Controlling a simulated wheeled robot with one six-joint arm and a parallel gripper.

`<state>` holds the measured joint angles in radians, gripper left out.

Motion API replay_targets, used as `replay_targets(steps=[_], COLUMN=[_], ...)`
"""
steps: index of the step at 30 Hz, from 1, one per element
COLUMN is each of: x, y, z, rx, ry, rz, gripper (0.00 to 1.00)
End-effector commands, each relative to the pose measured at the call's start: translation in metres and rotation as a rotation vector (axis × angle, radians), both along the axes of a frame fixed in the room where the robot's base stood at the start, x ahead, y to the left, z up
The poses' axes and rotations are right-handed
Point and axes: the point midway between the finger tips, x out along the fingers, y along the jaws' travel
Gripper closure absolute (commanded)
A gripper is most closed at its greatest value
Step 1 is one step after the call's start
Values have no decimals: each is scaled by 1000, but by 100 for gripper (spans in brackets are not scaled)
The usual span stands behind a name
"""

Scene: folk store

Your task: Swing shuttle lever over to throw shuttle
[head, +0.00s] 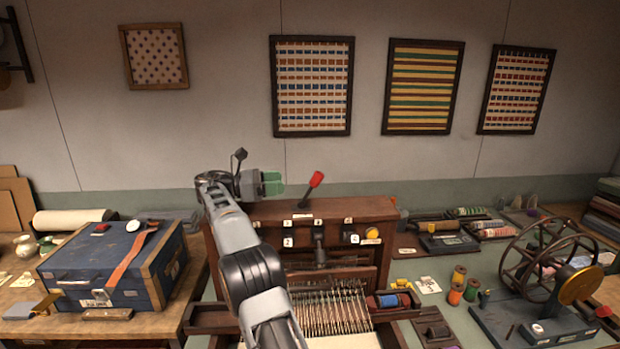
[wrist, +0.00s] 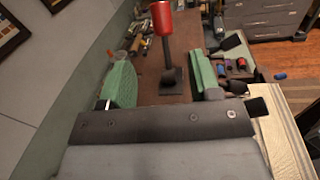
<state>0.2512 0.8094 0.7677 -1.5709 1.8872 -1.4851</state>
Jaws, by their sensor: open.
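The lever with the red knob (head: 316,180) stands on top of the wooden loom cabinet (head: 270,212), leaning to the right. In the wrist view its red knob (wrist: 161,17) and dark stem rise from a dark base, seen between my green fingers and beyond them. My gripper (head: 272,183) is open and empty above the cabinet top, left of the lever and apart from it. Its two green fingers also show in the wrist view (wrist: 160,78). A wooden shuttle with a blue spool (head: 388,300) lies at the loom's right front.
A blue case (head: 110,270) with a strap stands left of the loom. A wooden wheel on a blue base (head: 535,320), thread spools (head: 459,273) and trays sit to the right. A dark lever (head: 319,243) is on the cabinet front.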

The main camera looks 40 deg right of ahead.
Motion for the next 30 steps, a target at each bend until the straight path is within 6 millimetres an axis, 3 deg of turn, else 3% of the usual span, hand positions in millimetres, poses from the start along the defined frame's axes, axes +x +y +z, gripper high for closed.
replay_targets(steps=[9, 16, 22, 30], x=[-34, -52, -61, -63], y=[-52, -81, -95, -99], z=[1, 1, 1, 0], rx=[2, 1, 0, 0], ry=[-1, -2, -3, -3], rz=[-1, 1, 2, 3], gripper=[43, 43, 43, 43])
